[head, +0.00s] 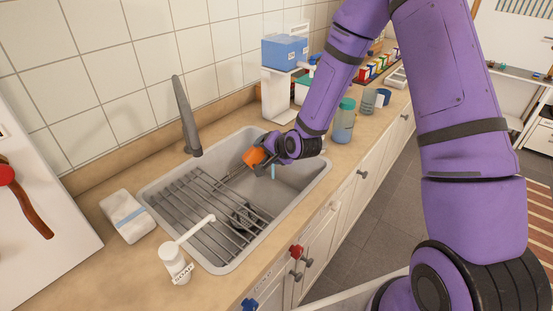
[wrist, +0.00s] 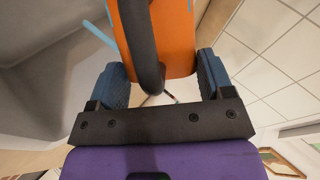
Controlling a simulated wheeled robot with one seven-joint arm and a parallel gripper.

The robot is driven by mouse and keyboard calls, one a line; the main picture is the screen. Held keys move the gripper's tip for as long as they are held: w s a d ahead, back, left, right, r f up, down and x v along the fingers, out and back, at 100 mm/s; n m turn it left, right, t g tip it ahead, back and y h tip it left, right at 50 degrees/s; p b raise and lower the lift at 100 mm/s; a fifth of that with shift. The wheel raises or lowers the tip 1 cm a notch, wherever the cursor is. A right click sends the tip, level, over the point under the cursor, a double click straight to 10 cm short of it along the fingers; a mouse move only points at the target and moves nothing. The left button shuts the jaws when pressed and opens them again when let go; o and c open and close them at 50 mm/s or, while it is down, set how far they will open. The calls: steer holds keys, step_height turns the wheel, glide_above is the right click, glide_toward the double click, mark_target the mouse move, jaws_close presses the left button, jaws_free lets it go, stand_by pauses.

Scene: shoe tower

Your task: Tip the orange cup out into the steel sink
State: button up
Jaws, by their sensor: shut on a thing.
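The orange cup (head: 252,156) is held over the far right part of the steel sink (head: 300,187). It looks tilted in the head view, but its mouth and contents are hidden. My gripper (head: 264,158) is shut on the cup. In the wrist view the cup (wrist: 175,40) sits between the two blue finger pads of my gripper (wrist: 163,78), with a dark curved bar, perhaps its handle, in front. A thin light-blue piece (wrist: 97,33) shows beside the cup, and also below my gripper in the head view (head: 273,171); I cannot tell what it is.
A wire rack (head: 205,205) covers the left part of the sink. The faucet (head: 187,118) stands behind it. A green-lidded bottle (head: 344,121) stands right of my wrist.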

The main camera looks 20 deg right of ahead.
steer(key=shift+w+d+r+m+y+p, duration=0.15)
steer(key=shift+d+r+m+y+p, duration=0.15)
steer(key=shift+d+m+y, duration=0.2)
steer(key=shift+w+d+r+m+y+p, duration=0.15)
steer(key=shift+d+m+y+p, duration=0.2)
steer(key=shift+y, duration=0.25)
stand_by(1.0)
steer(key=shift+w+d+r+m+g+y+p, duration=0.15)
steer(key=shift+d+m+y, duration=0.15)
steer(key=shift+d, duration=0.2)
steer(key=shift+w+d+m+g+y+p, duration=0.15)
steer(key=shift+d+y, duration=0.15)
steer(key=shift+d, duration=0.2)
steer(key=shift+w+d+m+y+p, duration=0.3)
steer(key=shift+d+m+y+p, duration=0.35)
steer(key=shift+d+m+y, duration=0.35)
stand_by(1.3)
steer(key=shift+w+d+m+y+p, duration=0.2)
steer(key=shift+d+m+y+p, duration=0.35)
steer(key=shift+y, duration=0.35)
stand_by(0.6)
steer(key=shift+a+p, duration=0.1)
steer(key=shift+p, duration=0.25)
stand_by(0.6)
